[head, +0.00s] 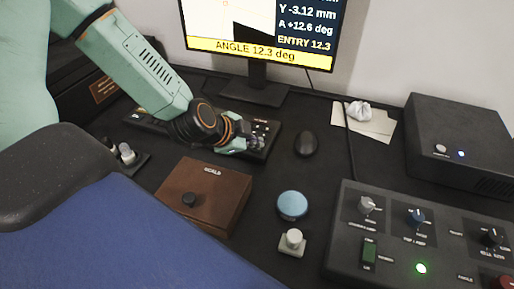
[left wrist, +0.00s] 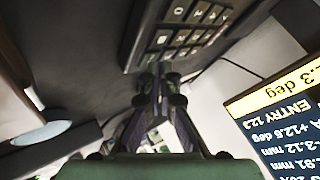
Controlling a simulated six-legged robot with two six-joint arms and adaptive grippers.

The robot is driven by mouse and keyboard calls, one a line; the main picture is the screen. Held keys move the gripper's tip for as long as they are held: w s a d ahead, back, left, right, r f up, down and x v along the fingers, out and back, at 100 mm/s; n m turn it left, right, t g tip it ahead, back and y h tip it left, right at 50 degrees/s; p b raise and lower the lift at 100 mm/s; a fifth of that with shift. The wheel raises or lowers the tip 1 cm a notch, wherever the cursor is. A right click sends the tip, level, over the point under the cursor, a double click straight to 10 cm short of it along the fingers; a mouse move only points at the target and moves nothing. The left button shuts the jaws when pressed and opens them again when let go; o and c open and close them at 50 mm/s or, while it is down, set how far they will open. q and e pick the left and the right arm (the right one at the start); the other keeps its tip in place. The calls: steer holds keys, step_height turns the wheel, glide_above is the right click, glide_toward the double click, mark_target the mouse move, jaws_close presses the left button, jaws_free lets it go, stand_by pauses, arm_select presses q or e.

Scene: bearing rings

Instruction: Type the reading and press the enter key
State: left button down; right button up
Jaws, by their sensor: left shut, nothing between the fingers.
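The monitor (head: 262,46) at the top shows a yellow bar with "ANGLE 12.3 deg" and, above it, "ENTRY 12.3". It also shows upside down in the left wrist view (left wrist: 287,122). The black keyboard (head: 262,128) lies below the monitor, partly hidden by my left arm; its keys (left wrist: 192,38) show at the top of the left wrist view. My left gripper (head: 246,138) is shut and empty, over the right part of the keyboard. In the left wrist view its fingertips (left wrist: 160,76) lie close to the keys; I cannot tell whether they touch. The enter key cannot be picked out.
A mouse (head: 306,143) lies right of the keyboard. A wooden box (head: 207,190) stands in front, with a blue round thing (head: 292,205) to its right. A control panel (head: 400,240) fills the lower right, and a black case (head: 455,140) stands behind it.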

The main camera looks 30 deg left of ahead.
mark_target(255, 151)
arm_select(q)
steer(key=shift+f, duration=0.25)
steer(key=shift+r, duration=0.15)
stand_by(0.4)
steer(key=shift+r+p, duration=0.65)
steer(key=shift+p, duration=0.3)
step_height(255, 151, up, 5)
steer(key=p, duration=0.6)
steer(key=shift+r, duration=0.1)
stand_by(0.4)
